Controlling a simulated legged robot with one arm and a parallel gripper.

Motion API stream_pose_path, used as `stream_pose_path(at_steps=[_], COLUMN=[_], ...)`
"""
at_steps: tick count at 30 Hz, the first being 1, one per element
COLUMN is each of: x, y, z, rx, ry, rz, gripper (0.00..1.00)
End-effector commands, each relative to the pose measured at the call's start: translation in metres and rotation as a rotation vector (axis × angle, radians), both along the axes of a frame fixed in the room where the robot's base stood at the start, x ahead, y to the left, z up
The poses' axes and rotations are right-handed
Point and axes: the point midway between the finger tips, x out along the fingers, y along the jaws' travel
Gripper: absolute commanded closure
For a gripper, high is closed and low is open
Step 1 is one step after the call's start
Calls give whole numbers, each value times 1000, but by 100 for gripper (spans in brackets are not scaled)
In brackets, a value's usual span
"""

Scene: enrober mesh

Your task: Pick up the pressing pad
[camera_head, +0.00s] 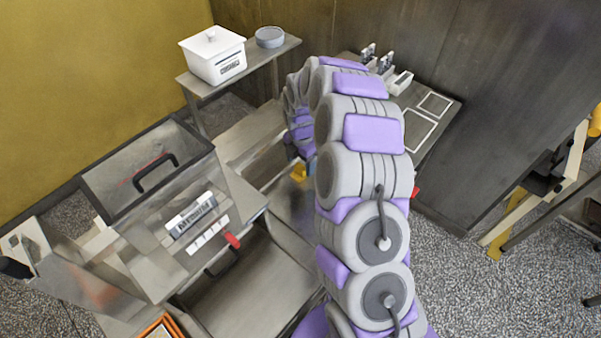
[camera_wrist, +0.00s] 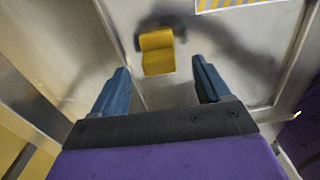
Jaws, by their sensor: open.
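A small yellow block (camera_wrist: 157,52) with a stepped top and a dark part behind it sits on a bare metal surface (camera_wrist: 105,25). It looks like the pressing pad, though I cannot be sure. In the head view a bit of yellow (camera_head: 298,173) shows beside my arm, probably the same block. My gripper (camera_wrist: 161,67) is open and empty, its two blue fingers apart. In the wrist view the block appears between and just beyond the fingertips; I cannot tell the height gap. In the head view my arm hides most of the gripper.
A clear-sided machine (camera_head: 150,165) with a black handle stands at left. A white lidded box (camera_head: 213,55) and a round grey container (camera_head: 270,37) stand on a back shelf. A dark table (camera_head: 440,118) is behind my arm.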

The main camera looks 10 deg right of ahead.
Motion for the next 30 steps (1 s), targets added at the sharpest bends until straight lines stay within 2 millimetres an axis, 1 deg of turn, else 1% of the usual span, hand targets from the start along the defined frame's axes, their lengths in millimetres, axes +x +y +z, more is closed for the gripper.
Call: stream_pose_path(at_steps=[1, 3, 7, 10, 15, 30], x=[0, 1, 2, 2, 2, 2], y=[-1, -1, -1, 0, -1, -1], z=[-10, -21, -37, -41, -40, -40], rx=[-1, -2, -2, -2, -2, -2], ry=[4, 5, 1, -1, -1, 0], rz=[0, 0, 1, 1, 1, 1], gripper=[23, 23, 23, 23, 23, 71])
